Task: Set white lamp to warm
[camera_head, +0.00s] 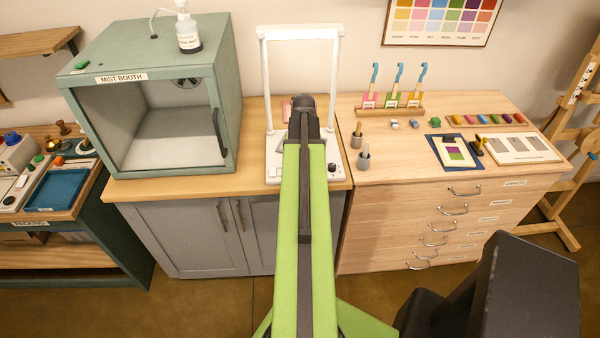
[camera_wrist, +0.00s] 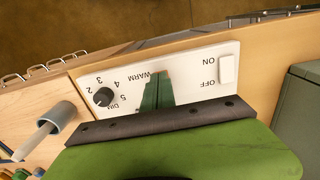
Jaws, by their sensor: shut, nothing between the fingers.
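The white lamp (camera_head: 302,32) stands on the middle table, an upright frame on a flat white base. In the wrist view its base (camera_wrist: 195,66) shows upside down, with a black dim dial (camera_wrist: 103,97), numbers around it, a white ON/OFF rocker switch (camera_wrist: 227,69) and the word WARM between them. My gripper (camera_wrist: 159,78) is shut and empty, its dark green fingertips over the base right beside WARM. They hide whatever control lies under them; I cannot tell whether they touch it. In the head view my arm hides the gripper and part of the base.
The mist booth (camera_head: 150,105) stands close on the lamp's left in the head view. Grey pots (camera_head: 364,162) with tools stand to the right. A drawer cabinet (camera_head: 440,235) with metal handles is at the right. The wooden top in front of the booth is bare.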

